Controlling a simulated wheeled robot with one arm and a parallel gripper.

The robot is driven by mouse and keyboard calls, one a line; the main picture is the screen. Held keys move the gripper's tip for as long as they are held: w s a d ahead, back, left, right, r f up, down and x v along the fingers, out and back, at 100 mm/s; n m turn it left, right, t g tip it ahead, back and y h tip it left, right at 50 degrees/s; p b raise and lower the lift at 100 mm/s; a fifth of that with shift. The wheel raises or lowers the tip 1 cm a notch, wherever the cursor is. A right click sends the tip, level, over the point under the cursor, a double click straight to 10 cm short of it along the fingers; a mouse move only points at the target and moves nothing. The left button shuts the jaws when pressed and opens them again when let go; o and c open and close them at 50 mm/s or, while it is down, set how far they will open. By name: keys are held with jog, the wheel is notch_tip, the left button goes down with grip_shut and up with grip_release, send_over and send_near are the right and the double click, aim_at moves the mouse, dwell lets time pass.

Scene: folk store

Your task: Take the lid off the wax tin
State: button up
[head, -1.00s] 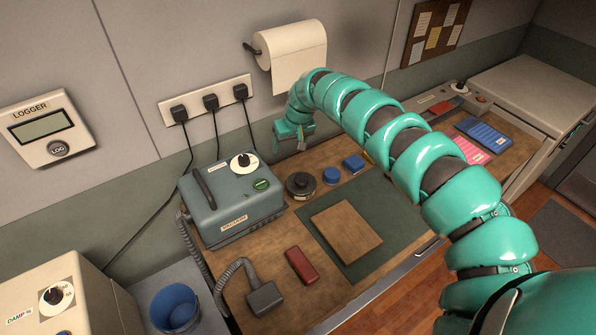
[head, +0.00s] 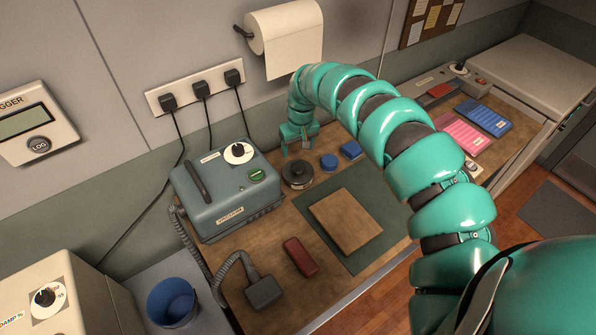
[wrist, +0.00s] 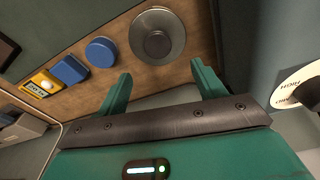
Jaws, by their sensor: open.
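The round dark tin (head: 297,174) stands on the brown bench, just right of the grey vacuum box; I take it for the wax tin. In the wrist view the tin (wrist: 157,34) shows a wide metallic rim and a darker round top with a small centre. I cannot tell lid from body by a clear seam. My gripper (head: 299,148) is behind and above the tin, pointing down, apart from it. In the wrist view my gripper (wrist: 163,85) has its two teal fingers spread, with nothing between them; the tin lies beyond the fingertips.
The vacuum box (head: 228,192) stands close left of the tin. A round blue piece (head: 328,161) and a blue block (head: 350,149) sit close right. A wooden board (head: 346,222) lies on a green mat (head: 378,203). A red block (head: 301,256) lies in front. The wall is close behind.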

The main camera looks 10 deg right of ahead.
aim_at(298, 167)
jog(key=shift+w+a+f+p, duration=0.15)
jog(key=shift+f+p, duration=0.35)
jog(key=shift+f, duration=1.6)
jog(key=shift+f, duration=0.15)
jog(key=shift+d+f+p, duration=0.2)
jog(key=shift+f+p, duration=0.95)
jog(key=shift+f, duration=0.2)
jog(key=shift+w+f, duration=0.15)
jog(key=shift+f, duration=0.95)
jog(key=shift+c, duration=0.4)
jog(key=c, duration=1)
